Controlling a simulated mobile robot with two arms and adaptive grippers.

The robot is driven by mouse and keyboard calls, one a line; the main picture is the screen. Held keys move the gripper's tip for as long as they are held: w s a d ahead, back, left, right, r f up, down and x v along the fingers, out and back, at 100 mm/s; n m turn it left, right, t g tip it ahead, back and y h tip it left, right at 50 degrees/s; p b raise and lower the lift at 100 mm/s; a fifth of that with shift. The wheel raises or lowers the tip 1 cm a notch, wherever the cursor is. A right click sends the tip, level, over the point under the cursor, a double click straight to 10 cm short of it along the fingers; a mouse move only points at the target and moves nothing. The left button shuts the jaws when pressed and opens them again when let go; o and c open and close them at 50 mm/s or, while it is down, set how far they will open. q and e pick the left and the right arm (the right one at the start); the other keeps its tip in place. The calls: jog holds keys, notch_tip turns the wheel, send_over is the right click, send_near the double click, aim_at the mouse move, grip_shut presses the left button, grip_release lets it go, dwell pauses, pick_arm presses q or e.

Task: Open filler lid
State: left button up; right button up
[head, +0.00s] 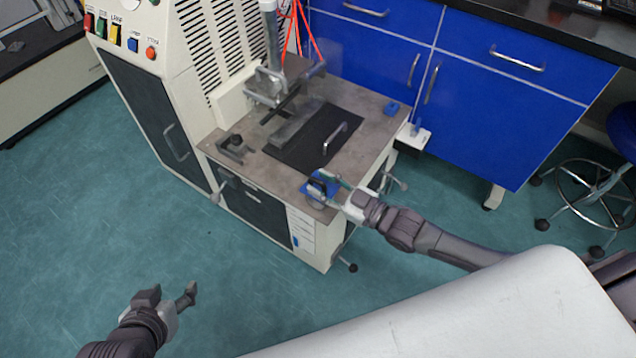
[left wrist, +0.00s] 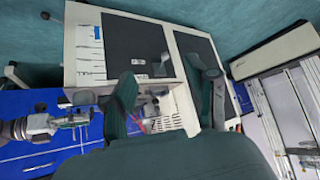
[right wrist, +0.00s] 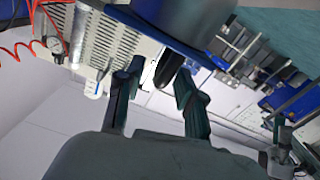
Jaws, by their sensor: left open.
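A dark flat lid plate (head: 308,135) with a light bar handle (head: 335,138) lies flat on the machine's grey top; I cannot tell for certain that it is the filler lid. My left gripper (head: 172,292) is open and empty over the floor, well away from the machine. The left wrist view shows its spread fingers (left wrist: 165,75).
The white machine cabinet (head: 182,50) with coloured buttons rises at the back left of the top. A metal clamp mechanism (head: 268,85) and a small black clamp (head: 234,146) stand near the plate. Blue cupboards (head: 490,110) and a stool (head: 600,185) are right. Green floor (head: 110,200) is clear at left.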

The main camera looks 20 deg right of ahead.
jog(key=shift+x, duration=0.75)
grip_shut()
